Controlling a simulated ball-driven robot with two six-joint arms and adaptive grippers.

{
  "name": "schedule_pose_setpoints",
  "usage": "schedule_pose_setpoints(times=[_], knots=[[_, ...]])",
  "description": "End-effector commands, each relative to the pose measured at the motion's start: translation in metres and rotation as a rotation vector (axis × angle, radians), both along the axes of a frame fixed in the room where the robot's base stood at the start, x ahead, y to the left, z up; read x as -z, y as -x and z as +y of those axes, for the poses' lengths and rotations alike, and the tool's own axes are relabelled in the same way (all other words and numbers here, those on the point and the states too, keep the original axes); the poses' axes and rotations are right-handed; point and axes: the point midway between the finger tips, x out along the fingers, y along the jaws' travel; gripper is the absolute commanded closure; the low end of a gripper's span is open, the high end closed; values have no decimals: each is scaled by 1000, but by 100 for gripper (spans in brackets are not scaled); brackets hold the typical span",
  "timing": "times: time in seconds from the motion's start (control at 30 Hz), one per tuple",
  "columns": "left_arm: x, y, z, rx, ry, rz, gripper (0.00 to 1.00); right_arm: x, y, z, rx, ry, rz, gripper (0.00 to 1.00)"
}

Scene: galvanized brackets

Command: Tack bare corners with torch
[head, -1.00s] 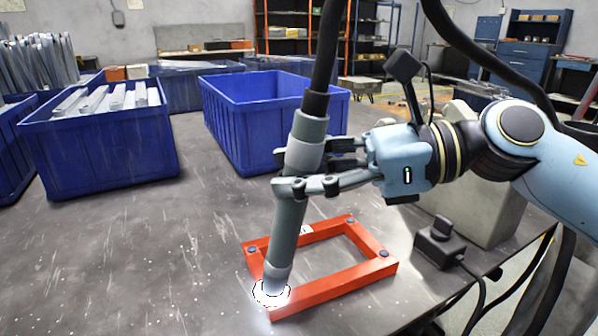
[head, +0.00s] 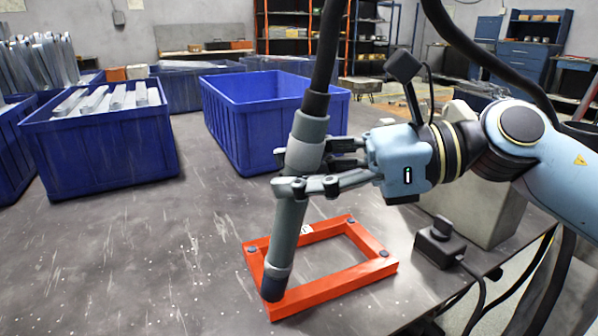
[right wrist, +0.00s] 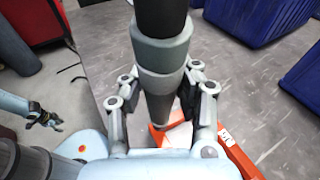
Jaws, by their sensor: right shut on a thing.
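The orange rectangular frame (head: 330,288) lies flat on the dark table. No glow shows at the tip. The right wrist view also shows the torch (right wrist: 160,85) in the fingers. A small gripper, apparently my left (right wrist: 45,118), shows there far off, fingers unclear.
A blue bin of metal brackets (head: 100,150) stands at the left, and another blue bin (head: 240,135) stands behind the torch. A black box with a knob (head: 438,243) and cable sits right of the frame, near the table edge. The table at front left is clear.

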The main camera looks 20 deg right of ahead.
Motion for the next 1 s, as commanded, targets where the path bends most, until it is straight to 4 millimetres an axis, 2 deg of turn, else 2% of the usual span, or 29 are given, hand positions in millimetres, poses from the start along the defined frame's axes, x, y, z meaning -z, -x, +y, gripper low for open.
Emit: schedule_pose_setpoints(times=[0.17, 0.63, 1.0], knots=[[-6, -2, 0, 0, 0, -4, 60, -6, 0, -1, 0, 3, 4, 100], [-44, -15, 0, 0, 0, -25, 60, -59, 0, 0, 0, 1, -2, 100], [-44, -15, 0, 0, 0, -25, 60, -60, 0, 0, 0, 0, 0, 100]])
